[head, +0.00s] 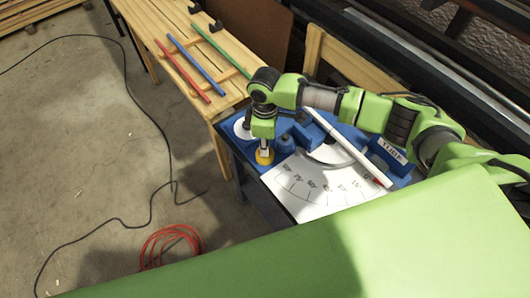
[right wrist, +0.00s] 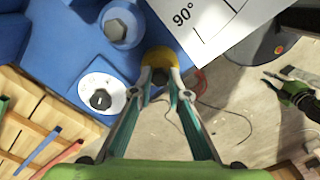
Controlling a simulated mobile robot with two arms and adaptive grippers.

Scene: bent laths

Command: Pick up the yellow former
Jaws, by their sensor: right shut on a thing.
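The yellow former (head: 264,157) is a small round piece at the near left corner of the blue bending fixture (head: 233,143). My right gripper (head: 266,145) points down and is shut on it. In the right wrist view the fingers close on the grey top of the yellow former (right wrist: 158,55), whose yellow rim partly shows beyond the tips. I cannot tell whether it touches the fixture. A green and black gripper, likely my left gripper (right wrist: 270,83), shows small at the right of the right wrist view, over the floor.
A white disc (right wrist: 103,92) and a blue round piece (right wrist: 121,23) sit beside the former. A white angle sheet (head: 310,188) and a white lath (head: 345,146) lie to the right. The slatted bench (head: 163,27) holds red, blue and green laths. Cables lie on the floor.

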